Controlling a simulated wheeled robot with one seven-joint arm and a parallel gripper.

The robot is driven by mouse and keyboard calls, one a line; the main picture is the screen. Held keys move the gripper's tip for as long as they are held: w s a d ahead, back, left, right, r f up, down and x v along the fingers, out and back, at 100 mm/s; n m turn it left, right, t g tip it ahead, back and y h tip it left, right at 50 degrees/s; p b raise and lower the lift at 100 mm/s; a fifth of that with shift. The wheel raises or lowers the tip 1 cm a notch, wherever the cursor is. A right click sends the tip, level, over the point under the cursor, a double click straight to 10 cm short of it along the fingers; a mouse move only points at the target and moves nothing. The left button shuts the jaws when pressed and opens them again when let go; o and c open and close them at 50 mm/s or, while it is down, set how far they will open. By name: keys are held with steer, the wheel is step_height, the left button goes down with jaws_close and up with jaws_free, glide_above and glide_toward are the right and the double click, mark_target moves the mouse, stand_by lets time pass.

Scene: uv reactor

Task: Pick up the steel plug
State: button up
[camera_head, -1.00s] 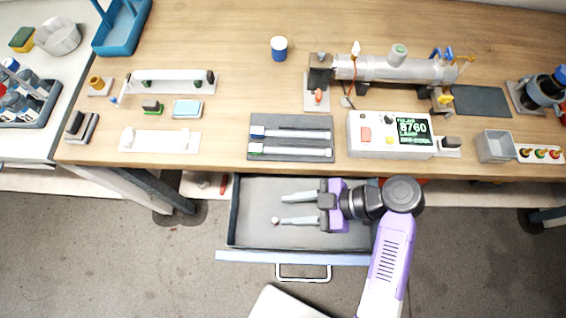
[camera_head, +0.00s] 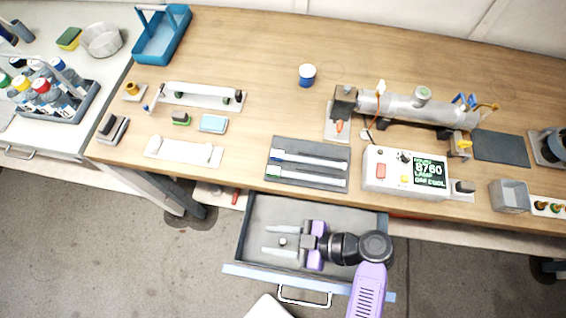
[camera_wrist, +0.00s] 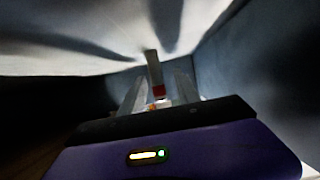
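A small round grey piece, which looks like the steel plug (camera_head: 283,242), lies in the open drawer (camera_head: 345,213). My gripper (camera_head: 267,240) is low in the drawer, pointing left, with its two fingers apart. In the head view the plug shows between the fingers, and I see a gap to each finger. In the wrist view my gripper (camera_wrist: 157,92) is also open.
The drawer's walls and front panel (camera_head: 300,284) with its handle surround my gripper closely. The workbench (camera_head: 240,100) edge lies just above. On it stand a dark tray with two tubes (camera_head: 310,165), a controller box (camera_head: 405,173) and a steel reactor (camera_head: 415,108).

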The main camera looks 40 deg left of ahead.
steer(key=shift+s+a+f, duration=0.2)
steer(key=shift+a, duration=0.1)
steer(key=shift+c, duration=0.2)
jaws_close()
steer(key=shift+r, duration=0.2)
